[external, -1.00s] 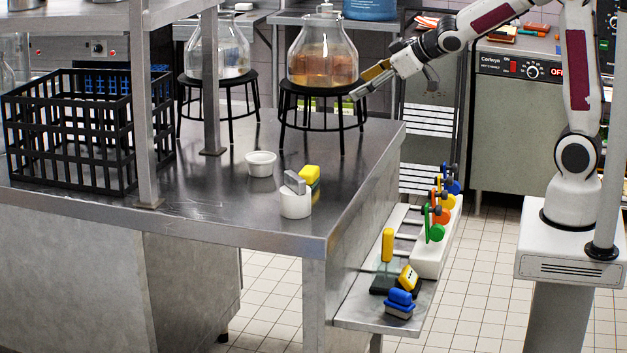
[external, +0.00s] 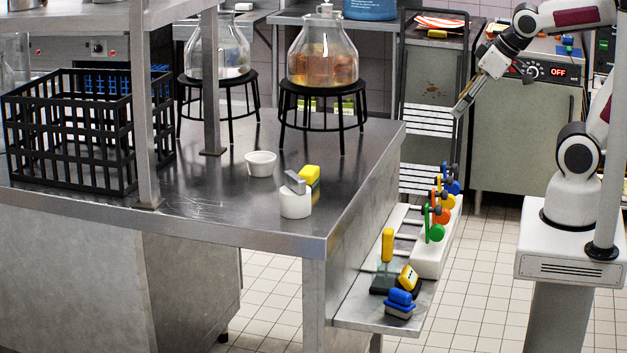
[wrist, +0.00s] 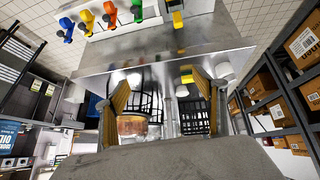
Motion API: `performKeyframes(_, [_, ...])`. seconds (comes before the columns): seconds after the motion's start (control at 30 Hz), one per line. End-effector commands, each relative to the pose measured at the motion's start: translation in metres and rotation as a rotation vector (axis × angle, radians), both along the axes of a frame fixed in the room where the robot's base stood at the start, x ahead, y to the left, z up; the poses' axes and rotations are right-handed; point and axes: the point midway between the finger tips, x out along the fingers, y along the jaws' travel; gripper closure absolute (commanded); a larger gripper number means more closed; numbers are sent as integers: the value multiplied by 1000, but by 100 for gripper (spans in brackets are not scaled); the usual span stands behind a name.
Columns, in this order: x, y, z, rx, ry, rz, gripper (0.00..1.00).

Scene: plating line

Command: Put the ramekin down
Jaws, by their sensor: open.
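My gripper (external: 462,108) is open and empty in the air, beyond the table's right edge and well away from both.
A glass jar with amber liquid (external: 323,62) stands on a black stool (external: 322,92) at the table's back right. A black crate (external: 70,135) is at the left. A low shelf (external: 385,315) with coloured tools runs along the table's right side.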

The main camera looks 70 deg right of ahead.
Motion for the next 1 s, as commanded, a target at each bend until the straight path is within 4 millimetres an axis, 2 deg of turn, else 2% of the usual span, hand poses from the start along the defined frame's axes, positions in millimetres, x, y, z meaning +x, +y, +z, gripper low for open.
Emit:
performKeyframes(0.03, [-14, 6, -2, 13, 14, 8, 30])
performKeyframes(0.2, [-51, 20, -12, 53, 68, 32, 30])
performKeyframes(0.37, [-69, 28, -17, 75, 96, 47, 30])
performKeyframes(1.0, [-73, 30, -19, 80, 103, 51, 30])
